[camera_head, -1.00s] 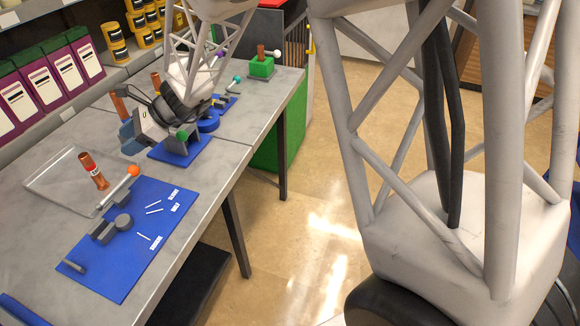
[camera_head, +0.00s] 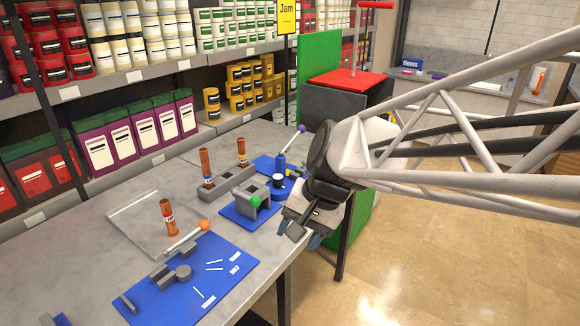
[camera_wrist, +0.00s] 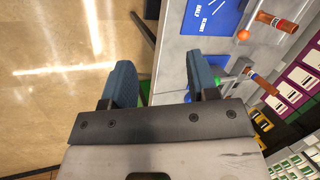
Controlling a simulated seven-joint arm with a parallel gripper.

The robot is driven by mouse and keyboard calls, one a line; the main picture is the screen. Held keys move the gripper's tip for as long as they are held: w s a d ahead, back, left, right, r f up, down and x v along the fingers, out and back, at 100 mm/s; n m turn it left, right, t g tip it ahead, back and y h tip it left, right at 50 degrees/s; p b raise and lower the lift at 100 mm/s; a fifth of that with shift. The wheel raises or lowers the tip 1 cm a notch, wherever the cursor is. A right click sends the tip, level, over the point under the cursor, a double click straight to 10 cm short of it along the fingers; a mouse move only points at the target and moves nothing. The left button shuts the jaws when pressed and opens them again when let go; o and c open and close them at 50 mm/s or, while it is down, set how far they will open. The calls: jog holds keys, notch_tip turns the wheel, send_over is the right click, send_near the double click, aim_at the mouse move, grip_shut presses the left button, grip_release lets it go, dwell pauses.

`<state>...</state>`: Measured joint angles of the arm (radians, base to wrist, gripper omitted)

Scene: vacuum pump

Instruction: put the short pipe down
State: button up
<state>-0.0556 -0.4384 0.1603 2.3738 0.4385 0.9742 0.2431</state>
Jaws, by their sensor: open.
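My gripper (camera_head: 300,234) is open, hanging near the table's front edge. In the wrist view (camera_wrist: 160,78) nothing shows between its blue fingers. An orange-brown pipe with a label (camera_head: 169,218) stands upright on a clear tray (camera_head: 128,228), left of the gripper and apart from it. Two more such pipes, a left one (camera_head: 207,170) and a right one (camera_head: 241,152), stand upright in a grey holder (camera_head: 222,181) farther back. I cannot tell which pipe is the short one. In the wrist view, two pipes show at upper right (camera_wrist: 277,22) and lower right (camera_wrist: 262,83).
A grey block with a green ball (camera_head: 256,201) stands on a blue mat close left of my gripper. A blue board with grey parts (camera_head: 226,261) lies in front. A blue fixture with a purple-tipped lever (camera_head: 281,163) stands behind. Shelves line the back; open floor lies right.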

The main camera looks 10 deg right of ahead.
jog(key=s+d+n+t+h, duration=0.1)
jog(key=s+d+n+h, duration=0.3)
jog(key=s+d, duration=0.4)
jog(key=shift+s+d+r+n+t, duration=0.3)
jog(key=shift+s+d, duration=0.1)
jog(key=shift+s, duration=0.4)
dwell(0.5)
